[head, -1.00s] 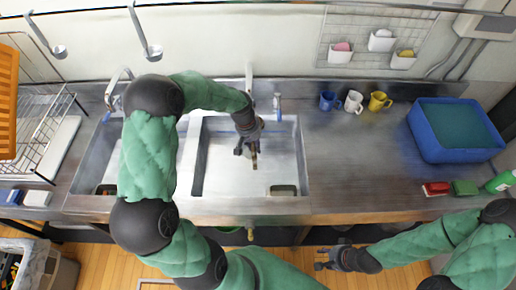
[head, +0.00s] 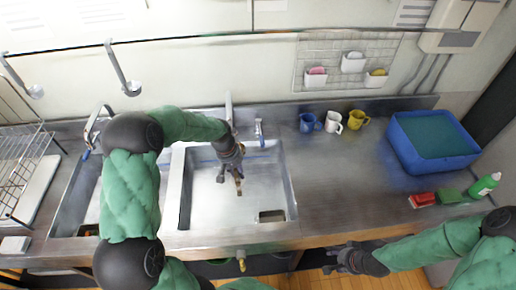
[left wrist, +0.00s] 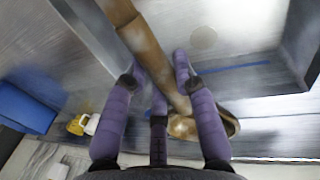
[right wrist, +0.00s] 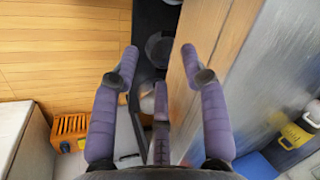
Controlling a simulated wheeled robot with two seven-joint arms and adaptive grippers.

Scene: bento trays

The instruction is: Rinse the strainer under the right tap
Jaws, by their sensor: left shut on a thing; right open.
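My left gripper (head: 238,182) is over the right sink basin (head: 200,208) and is shut on a brown wooden handle (left wrist: 150,50). A round brown-rimmed part (left wrist: 230,122) shows beside the fingers in the left wrist view. It looks like the strainer, largely hidden by the gripper. In the head view only a small brown piece shows at the fingertips. My right gripper (head: 345,258) is open and empty in front of the counter.
Blue, white and yellow mugs (head: 308,123) stand at the back of the counter, near a blue tub (head: 398,143). A red sponge (head: 422,200), a green sponge and a green bottle (head: 484,185) lie at the right. The middle right counter is clear.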

